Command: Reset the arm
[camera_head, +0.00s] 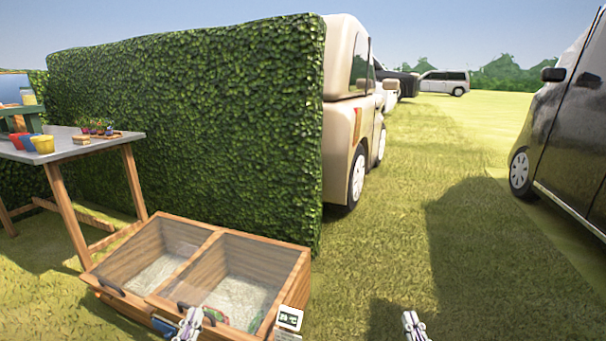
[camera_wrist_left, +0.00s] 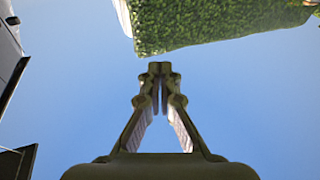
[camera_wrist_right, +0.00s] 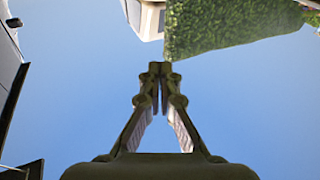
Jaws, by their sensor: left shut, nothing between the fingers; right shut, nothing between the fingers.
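My left gripper (camera_head: 190,319) shows at the bottom of the head view, in front of the wooden cold frame. In the left wrist view its fingers (camera_wrist_left: 160,68) meet at the tips, with nothing between them. My right gripper (camera_head: 411,317) shows at the bottom of the head view over the grass, to the right of the cold frame. In the right wrist view its fingers (camera_wrist_right: 160,68) also meet at the tips and hold nothing. Both wrist views show mostly sky behind the fingers.
The wooden cold frame (camera_head: 207,257) has two clear lids. A table (camera_head: 75,147) with coloured pots stands at the left. A tall hedge (camera_head: 190,120) is behind. A beige car (camera_head: 349,120) and a dark car (camera_head: 575,120) flank open grass (camera_head: 450,190).

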